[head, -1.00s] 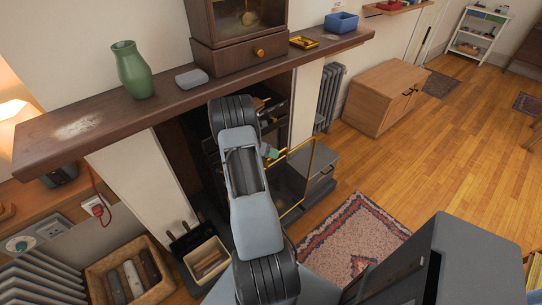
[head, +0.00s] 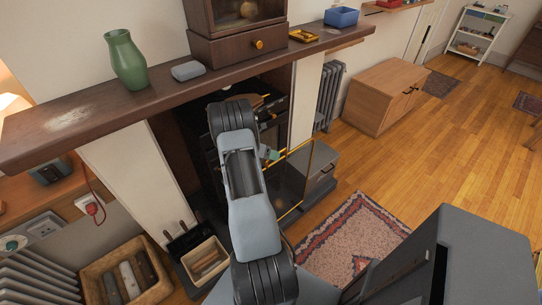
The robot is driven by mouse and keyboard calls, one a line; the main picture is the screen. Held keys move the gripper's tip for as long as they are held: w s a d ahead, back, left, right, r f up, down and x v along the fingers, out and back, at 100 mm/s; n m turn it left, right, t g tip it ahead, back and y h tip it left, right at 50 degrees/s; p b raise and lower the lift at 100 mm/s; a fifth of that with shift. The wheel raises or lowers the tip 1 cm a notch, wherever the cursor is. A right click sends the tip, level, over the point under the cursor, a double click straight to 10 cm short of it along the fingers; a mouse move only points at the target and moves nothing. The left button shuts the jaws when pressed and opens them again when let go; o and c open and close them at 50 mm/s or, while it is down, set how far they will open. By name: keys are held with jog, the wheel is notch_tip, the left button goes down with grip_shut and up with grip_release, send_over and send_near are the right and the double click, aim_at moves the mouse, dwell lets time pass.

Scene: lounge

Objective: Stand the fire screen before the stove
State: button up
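The fire screen (head: 297,172), a clear panel in a thin gold frame, stands roughly upright at the right of my arm, by the dark hearth. Its left part is hidden behind my arm. The dark stove (head: 271,112) is in the fireplace recess under the mantel, mostly covered by my arm. My gripper is mostly hidden beyond my arm; a small greenish part at the screen's upper left may belong to it. I cannot tell whether it grips the frame.
A grey box (head: 321,165) stands right behind the screen. The mantel shelf (head: 100,108) holds a green vase (head: 126,60) and a clock case. Left of the hearth are a kindling box (head: 206,262) and a log basket (head: 126,276).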

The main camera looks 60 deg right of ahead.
jog(key=shift+w+a+r, duration=0.1)
jog(key=v, duration=1.1)
jog(key=shift+w+a+r, duration=0.15)
jog(key=shift+w+r, duration=0.1)
dwell(0.4)
jog(key=s+a+f+m+t+y, duration=0.1)
jog(key=s+a+f+m+y, duration=0.15)
jog(key=a+m, duration=0.45)
jog(key=s+a+r+m+t+y+p, duration=0.2)
jog(key=a+r+m+t, duration=0.3)
jog(key=a+r, duration=0.6)
jog(key=s+a+r+m+t+y+p, duration=0.2)
jog(key=a+r+m+t, duration=0.3)
jog(key=a+r, duration=0.6)
jog(key=s+a+y, duration=0.1)
jog(key=a, duration=0.6)
jog(key=shift+s+a+t, duration=0.2)
jog(key=shift+a+t, duration=0.1)
jog(key=shift+a, duration=0.05)
